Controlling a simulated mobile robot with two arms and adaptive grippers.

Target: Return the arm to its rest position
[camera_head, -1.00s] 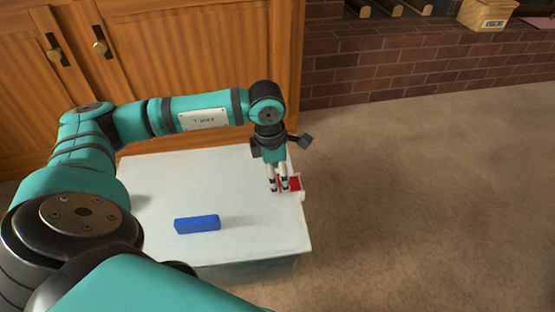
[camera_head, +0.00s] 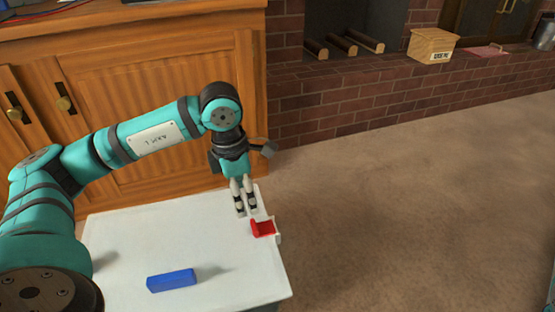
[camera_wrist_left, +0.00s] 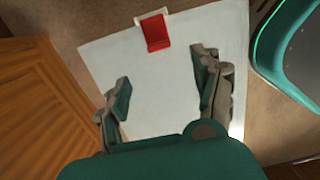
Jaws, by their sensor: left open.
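My left arm comes in from the left in the head view. Its gripper (camera_head: 244,212) points down above the far right part of a white table (camera_head: 215,262). The fingers are empty, and the left wrist view shows the two fingers (camera_wrist_left: 162,98) wide apart with bare table between them. A red block (camera_head: 264,228) lies at the table's right edge against a small white piece (camera_head: 278,231), just right of the fingertips and apart from them. The red block also shows in the left wrist view (camera_wrist_left: 157,33), beyond the fingers. My right gripper is not in view.
A blue block (camera_head: 172,280) lies on the front part of the table. A wooden cabinet (camera_head: 140,70) stands close behind the table and arm. A brick hearth (camera_head: 360,105) with logs and a wooden box (camera_head: 431,45) is at the back. Carpet (camera_head: 420,210) on the right is free.

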